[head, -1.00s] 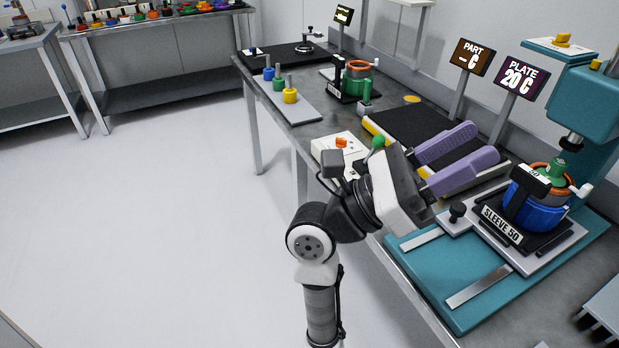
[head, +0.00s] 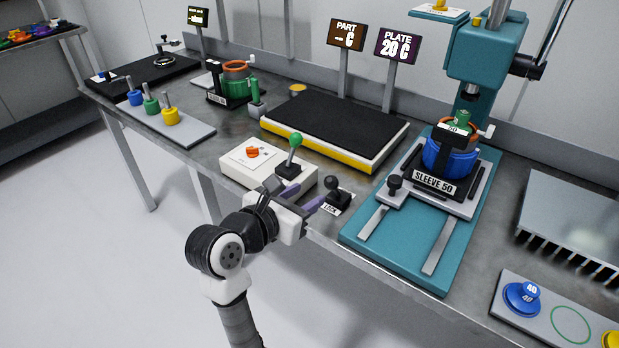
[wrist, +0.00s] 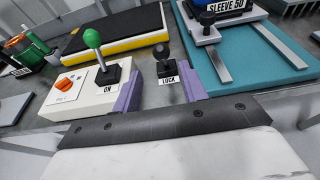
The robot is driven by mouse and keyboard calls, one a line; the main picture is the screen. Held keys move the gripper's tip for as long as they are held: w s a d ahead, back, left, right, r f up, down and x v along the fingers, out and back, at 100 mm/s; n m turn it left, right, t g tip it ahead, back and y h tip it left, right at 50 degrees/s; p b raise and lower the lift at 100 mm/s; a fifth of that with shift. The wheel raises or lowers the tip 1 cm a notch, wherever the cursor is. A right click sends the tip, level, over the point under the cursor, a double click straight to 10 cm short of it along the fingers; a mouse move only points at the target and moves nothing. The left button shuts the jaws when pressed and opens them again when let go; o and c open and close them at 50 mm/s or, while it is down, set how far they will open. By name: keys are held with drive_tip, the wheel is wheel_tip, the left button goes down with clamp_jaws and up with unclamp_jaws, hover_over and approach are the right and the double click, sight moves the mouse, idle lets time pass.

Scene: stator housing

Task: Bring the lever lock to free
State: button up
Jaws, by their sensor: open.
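The lever lock is a small black ball-topped lever (head: 333,192) on a black base at the table's front edge, with a white label reading LOCK (wrist: 169,79). In the wrist view the lever (wrist: 163,62) stands between and beyond my two purple fingers. My gripper (head: 301,199) is open and empty, just in front and to the left of the lever in the head view. No contact with the lever shows. The lever looks close to upright.
A white control box (head: 268,168) with an orange knob and a green-topped lever (head: 294,142), labelled ON, stands close left. The teal press (head: 420,225) with the SLEEVE 50 fixture stands right. A black pad (head: 335,125) with a yellow edge lies behind.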

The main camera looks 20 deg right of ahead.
sight(328, 182)
drive_tip(key=shift+b+x, duration=1.4)
drive_tip(key=shift+x, duration=2.6)
drive_tip(key=shift+d+r, duration=0.1)
drive_tip(key=shift+w+d+p, duration=0.15)
drive_tip(key=shift+d+p, duration=0.05)
drive_tip(key=shift+p, duration=0.1)
